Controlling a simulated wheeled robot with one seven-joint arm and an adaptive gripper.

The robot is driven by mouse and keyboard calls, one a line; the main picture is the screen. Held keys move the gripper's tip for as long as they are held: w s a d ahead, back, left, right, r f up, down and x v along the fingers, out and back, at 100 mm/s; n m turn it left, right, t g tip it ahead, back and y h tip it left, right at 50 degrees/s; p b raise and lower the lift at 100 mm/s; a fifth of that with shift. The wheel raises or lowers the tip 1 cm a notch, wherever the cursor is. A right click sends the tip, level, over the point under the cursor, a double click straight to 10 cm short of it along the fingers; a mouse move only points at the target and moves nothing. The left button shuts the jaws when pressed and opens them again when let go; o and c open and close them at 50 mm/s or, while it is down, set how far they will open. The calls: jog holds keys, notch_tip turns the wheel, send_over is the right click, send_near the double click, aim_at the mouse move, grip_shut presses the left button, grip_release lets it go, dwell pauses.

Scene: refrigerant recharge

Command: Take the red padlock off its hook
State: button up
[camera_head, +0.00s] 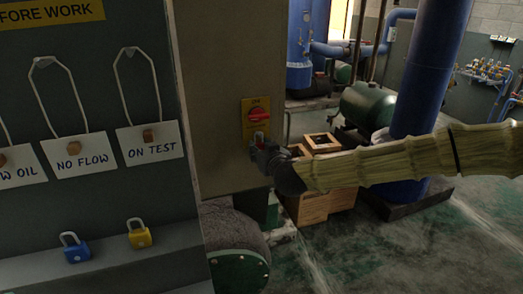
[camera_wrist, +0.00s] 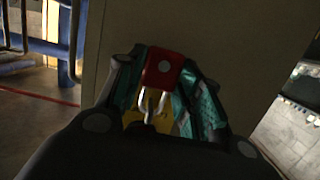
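The red padlock (camera_wrist: 162,66) shows in the wrist view between my gripper's two teal-lined fingers, which lie against both sides of its body. Its pale shackle (camera_wrist: 152,103) points toward the bottom of that picture, in front of a yellow plate (camera_wrist: 134,117). In the head view my gripper (camera_head: 264,153) is at the cabinet front, just below the yellow switch plate (camera_head: 249,128) with its red rotary knob (camera_head: 258,114). The shackle also shows there above the fingers. The padlock's body is mostly hidden there. I cannot tell whether the shackle is still through its hook.
A grey board (camera_head: 85,85) at left carries hanging signs, such as NO FLOW (camera_head: 80,157) and ON TEST (camera_head: 150,147). A blue padlock (camera_head: 76,249) and a yellow padlock (camera_head: 139,235) stand on the ledge below. Wooden crates (camera_head: 308,205) stand behind my arm. The floor at right is open.

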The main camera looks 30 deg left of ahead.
jog(key=shift+c, duration=1.1)
jog(key=shift+r, duration=0.15)
jog(key=shift+r+p, duration=0.45)
jog(key=shift+r, duration=0.3)
jog(key=shift+s+d, duration=0.1)
jog(key=f+v, duration=0.1)
jog(key=v, duration=0.7)
jog(key=shift+d+f+b, duration=0.2)
jog(key=shift+f+b, duration=0.05)
jog(key=shift+b, duration=0.1)
jog(key=shift+s, duration=0.1)
